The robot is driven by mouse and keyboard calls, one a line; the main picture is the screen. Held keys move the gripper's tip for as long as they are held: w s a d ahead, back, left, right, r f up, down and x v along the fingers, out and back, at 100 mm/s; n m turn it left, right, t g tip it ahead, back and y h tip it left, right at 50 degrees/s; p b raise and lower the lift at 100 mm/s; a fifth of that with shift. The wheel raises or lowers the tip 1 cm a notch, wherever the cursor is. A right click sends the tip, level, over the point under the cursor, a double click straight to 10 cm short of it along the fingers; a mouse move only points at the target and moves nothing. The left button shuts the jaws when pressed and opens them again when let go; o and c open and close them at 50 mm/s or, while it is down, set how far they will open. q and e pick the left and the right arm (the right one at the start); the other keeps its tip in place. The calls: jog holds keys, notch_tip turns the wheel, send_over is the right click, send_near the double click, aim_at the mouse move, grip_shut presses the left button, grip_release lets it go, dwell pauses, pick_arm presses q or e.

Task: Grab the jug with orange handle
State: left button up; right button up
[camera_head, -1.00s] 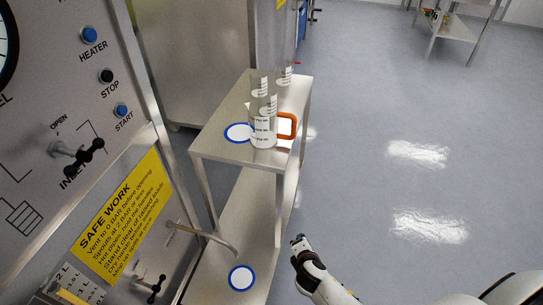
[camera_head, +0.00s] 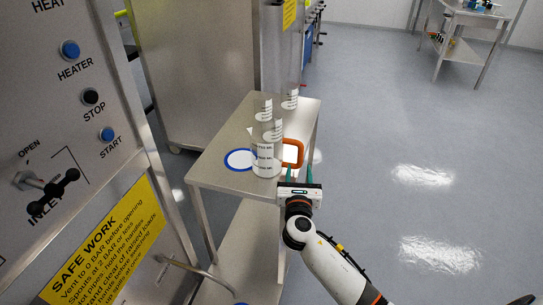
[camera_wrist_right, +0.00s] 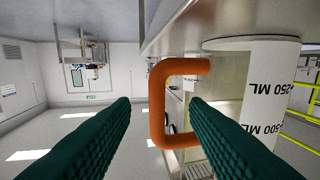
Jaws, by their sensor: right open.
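The clear jug with the orange handle (camera_head: 266,160) stands upright on the steel table near its front right edge. Its orange handle (camera_head: 293,153) points right. My right gripper (camera_head: 300,176) is just in front of the handle, pointing at it. In the right wrist view, the orange handle (camera_wrist_right: 158,100) shows between the two green fingertips (camera_wrist_right: 160,110), which are open with nothing gripped. The jug's side with 250 ML and 500 ML marks (camera_wrist_right: 268,100) is at the right there. My left gripper is not in view.
Two other clear vessels (camera_head: 263,108) (camera_head: 290,98) stand behind the jug. A blue-ringed white disc (camera_head: 240,160) lies left of it on the steel table (camera_head: 215,172). A control panel (camera_head: 75,110) stands at the left.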

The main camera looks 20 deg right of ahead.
aim_at(300, 163)
jog(key=x, duration=0.6)
jog(key=shift+d+f, duration=0.15)
jog(key=shift+f, duration=0.2)
jog(key=shift+s+r, duration=0.1)
grip_shut()
